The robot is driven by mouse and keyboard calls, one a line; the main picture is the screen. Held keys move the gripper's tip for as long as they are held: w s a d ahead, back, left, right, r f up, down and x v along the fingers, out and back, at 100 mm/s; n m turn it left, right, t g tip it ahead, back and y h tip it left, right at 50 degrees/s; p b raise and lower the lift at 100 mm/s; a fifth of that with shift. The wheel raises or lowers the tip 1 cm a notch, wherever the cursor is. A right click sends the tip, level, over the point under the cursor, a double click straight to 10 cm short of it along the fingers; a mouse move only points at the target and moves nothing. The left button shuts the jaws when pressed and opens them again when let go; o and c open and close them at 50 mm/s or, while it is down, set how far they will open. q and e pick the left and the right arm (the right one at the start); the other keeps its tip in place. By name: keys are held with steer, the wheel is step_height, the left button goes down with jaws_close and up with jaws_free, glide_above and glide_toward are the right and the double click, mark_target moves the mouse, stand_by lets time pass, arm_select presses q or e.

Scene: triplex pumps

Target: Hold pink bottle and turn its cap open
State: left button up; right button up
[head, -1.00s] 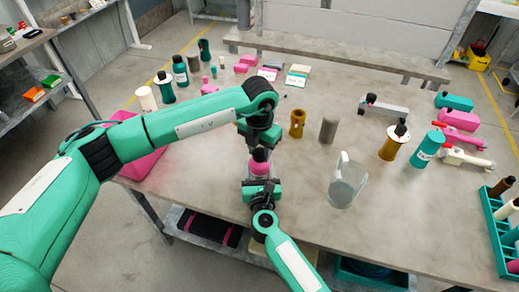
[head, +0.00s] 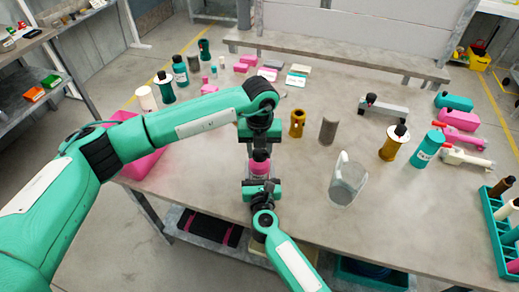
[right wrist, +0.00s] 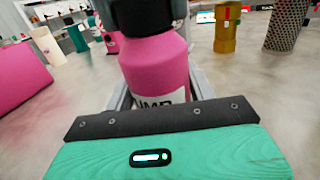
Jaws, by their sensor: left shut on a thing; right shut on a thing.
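The pink bottle (head: 260,167) stands upright near the front middle of the table, and it fills the middle of the right wrist view (right wrist: 155,70) with a white label showing dark letters. My right gripper (head: 261,186) comes from the front edge and is shut around the lower part of the bottle. The bottle's base is hidden.
A clear pitcher (head: 346,182), a grey cylinder (head: 328,130) and a brass cylinder (head: 297,123) stand to the right. A pink bin (head: 143,165) lies left, partly behind my left arm. A teal rack (head: 497,230) stands at the right edge. Bare table lies between the pitcher and rack.

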mark_target(260, 152)
arm_select(q)
steer(key=shift+n, duration=0.5)
steer(key=o, duration=1)
step_height(260, 152, up, 12)
arm_select(e)
steer(key=o, duration=1.3)
steer(key=shift+s, duration=0.1)
